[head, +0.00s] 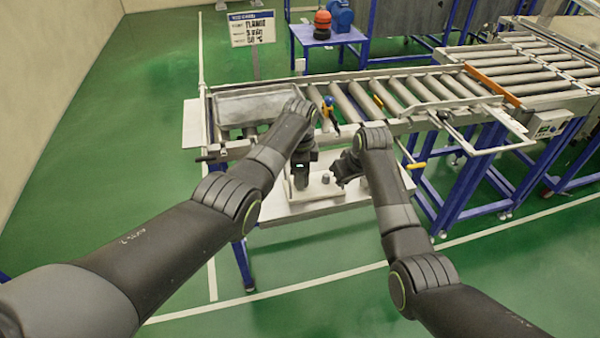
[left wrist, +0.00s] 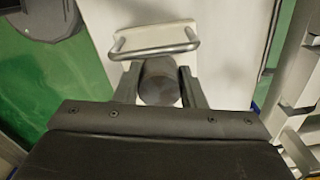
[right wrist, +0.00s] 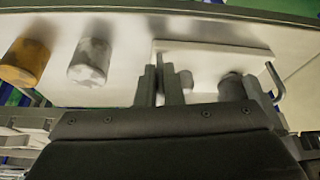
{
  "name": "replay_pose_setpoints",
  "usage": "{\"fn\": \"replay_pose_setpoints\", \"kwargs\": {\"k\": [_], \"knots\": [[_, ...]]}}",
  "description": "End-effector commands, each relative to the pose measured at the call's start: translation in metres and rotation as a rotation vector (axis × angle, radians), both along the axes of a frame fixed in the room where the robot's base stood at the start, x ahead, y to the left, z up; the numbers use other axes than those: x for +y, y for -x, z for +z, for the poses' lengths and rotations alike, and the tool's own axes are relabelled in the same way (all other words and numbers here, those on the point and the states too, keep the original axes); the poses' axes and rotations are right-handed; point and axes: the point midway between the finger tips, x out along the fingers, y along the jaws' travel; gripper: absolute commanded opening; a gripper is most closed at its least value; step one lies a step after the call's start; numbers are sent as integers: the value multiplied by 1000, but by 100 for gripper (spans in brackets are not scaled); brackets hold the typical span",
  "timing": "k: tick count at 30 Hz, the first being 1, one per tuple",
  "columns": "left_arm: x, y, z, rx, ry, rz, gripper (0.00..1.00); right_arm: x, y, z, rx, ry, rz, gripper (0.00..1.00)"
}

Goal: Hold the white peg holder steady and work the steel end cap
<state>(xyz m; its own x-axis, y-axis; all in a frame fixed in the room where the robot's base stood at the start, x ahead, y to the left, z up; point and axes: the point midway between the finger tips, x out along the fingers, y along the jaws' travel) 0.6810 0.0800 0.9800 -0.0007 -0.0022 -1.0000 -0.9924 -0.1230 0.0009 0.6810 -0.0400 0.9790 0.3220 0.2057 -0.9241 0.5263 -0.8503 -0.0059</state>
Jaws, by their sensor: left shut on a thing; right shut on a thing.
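The white peg holder (head: 318,190) rests on the light shelf below the conveyor. It is a pale plate (right wrist: 212,58) with a bent steel handle (left wrist: 155,40) at one end. My left gripper (left wrist: 158,84) is shut on a dark grey round cap, the steel end cap (left wrist: 158,72), beside that handle. In the head view my left gripper (head: 302,182) points down over the holder. A short grey peg (right wrist: 187,79) stands between the grippers.
A brass cylinder (right wrist: 25,62) and a light steel cylinder (right wrist: 88,62) stand on the shelf beside the right gripper. The roller conveyor (head: 380,98) and a grey tray (head: 256,103) lie above and behind. Green floor is clear in front.

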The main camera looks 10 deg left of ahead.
Motion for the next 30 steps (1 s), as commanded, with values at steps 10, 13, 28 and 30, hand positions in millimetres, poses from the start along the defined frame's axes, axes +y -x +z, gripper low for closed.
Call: {"fn": "replay_pose_setpoints", "kwargs": {"k": [10, 13, 28, 30], "knots": [[0, 0, -7, -1, 0, -1, 5, -1, 0, 0, 1, 2, 1, 0], [0, 0, -9, -1, 0, -1, 5, -1, 0, 0, 1, 2, 1, 0], [0, 0, -8, 0, 0, 0, 62, -1, 0, 0, 0, 2, 1, 0], [0, 0, -4, -1, 1, 0, 62, 0, 0, 0, 0, 2, 1, 0]]}}
